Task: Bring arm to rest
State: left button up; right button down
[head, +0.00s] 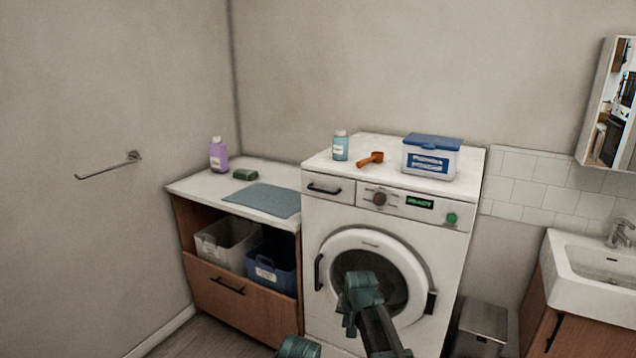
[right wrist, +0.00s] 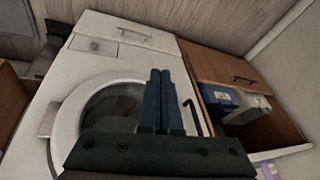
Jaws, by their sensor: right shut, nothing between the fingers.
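My right gripper (head: 362,290) is in front of the washing machine (head: 325,225), over the lower part of its round door (head: 345,240) in the head view. In the right wrist view its two blue fingers (right wrist: 160,82) lie side by side, shut with nothing between them. The washing machine's door appears closed, and the door also shows behind the fingers in the right wrist view (right wrist: 70,118). My left gripper is not in view. A green rounded part of mine shows at the bottom edge of the head view.
A blue-lidded box (head: 431,160), an orange scoop (head: 370,158) and a teal bottle (head: 340,146) stand on the machine. The counter at left holds a purple bottle (head: 218,155), green block (head: 244,174) and grey-blue cloth (head: 263,199). Baskets (head: 270,277) sit below. A bin (head: 482,325) and sink (head: 595,268) are right.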

jog(key=s+d+f+n+g, duration=0.15)
jog(key=s+d, duration=0.35)
jog(key=s, duration=0.6)
jog(key=s+d+n+g, duration=0.15)
jog(key=s+d, duration=0.25)
jog(key=s, duration=0.7)
jog(key=s+a+r+n+h+p, duration=0.1)
jog(key=s+a+r+p, duration=0.1)
jog(key=a+r+p, duration=0.2)
jog(key=s+a+r+n+g+h+p, duration=0.1)
jog(key=s+a+r+n+p, duration=0.1)
jog(key=a, duration=0.4)
jog(key=shift+s+a+r+n+p, duration=0.3)
jog(key=shift+s+a+r+p, duration=0.1)
jog(key=shift+s+r+p, duration=0.45)
jog(key=shift+w, duration=0.1)
